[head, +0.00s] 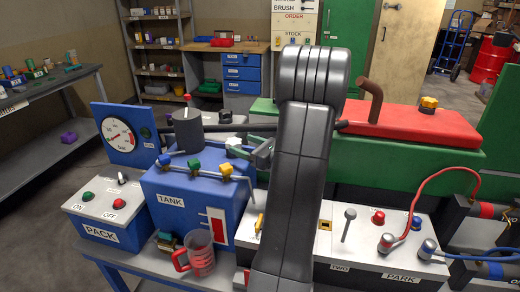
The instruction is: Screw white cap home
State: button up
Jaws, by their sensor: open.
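A white cap (233,142) shows at the top right of the blue box labelled TANK (172,200). It is small in the head view, and I cannot tell how it sits on its seat. My gripper (258,153) is just to the right of the cap, open, and partly hidden behind my grey arm. I cannot tell whether the jaws touch the cap.
A dark cylinder (188,131) and a gauge panel (122,133) stand at the tank's left. A red jug (200,253) stands in front. The PACK box (105,214) is at left, and the PARK panel (385,240) with levers and cables is at right. A red cover (410,122) lies behind.

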aim_at(230, 139)
jog(key=x, duration=0.6)
jog(key=shift+w+a+p, duration=0.1)
jog(key=shift+a+p, duration=0.05)
jog(key=shift+p, duration=0.25)
